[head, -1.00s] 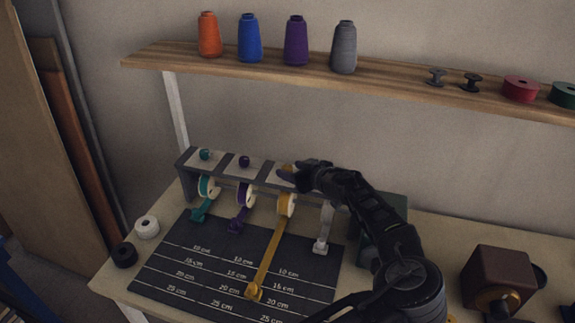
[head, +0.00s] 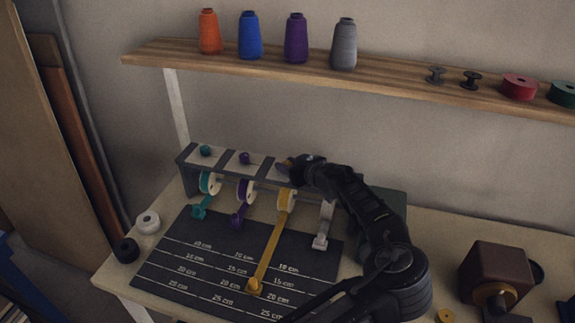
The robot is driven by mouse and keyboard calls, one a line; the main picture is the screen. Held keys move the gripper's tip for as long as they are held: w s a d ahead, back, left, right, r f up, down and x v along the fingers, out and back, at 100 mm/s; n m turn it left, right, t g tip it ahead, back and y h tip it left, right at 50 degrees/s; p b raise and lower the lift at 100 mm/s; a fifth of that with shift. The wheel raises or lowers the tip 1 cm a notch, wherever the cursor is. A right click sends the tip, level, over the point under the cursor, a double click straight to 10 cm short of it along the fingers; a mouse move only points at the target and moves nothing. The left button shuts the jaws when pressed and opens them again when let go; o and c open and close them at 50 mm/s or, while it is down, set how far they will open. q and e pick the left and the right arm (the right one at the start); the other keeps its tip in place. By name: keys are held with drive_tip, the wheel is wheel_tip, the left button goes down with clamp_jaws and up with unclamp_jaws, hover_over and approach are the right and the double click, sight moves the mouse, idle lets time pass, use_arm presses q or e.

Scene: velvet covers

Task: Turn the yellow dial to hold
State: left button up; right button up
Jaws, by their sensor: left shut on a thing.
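The yellow dial sits on top of the dispenser rack (head: 228,160), third from the left, and is almost wholly hidden by my left gripper (head: 285,165). That gripper is shut on it from the right, so I cannot read the dial's setting. Below it is the yellow ribbon's spool (head: 286,201). The yellow ribbon (head: 271,244) runs down over the dark measuring mat (head: 190,267) to a yellow end clip (head: 254,286) near a 20 cm line. My right gripper is not in view.
A teal dial (head: 205,150) and a purple dial (head: 245,158) stand left of my gripper. A wooden shelf (head: 400,80) with thread cones and spools hangs above. A brown box-like device (head: 495,270) stands at right.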

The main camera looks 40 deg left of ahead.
use_arm(q)
clamp_jaws()
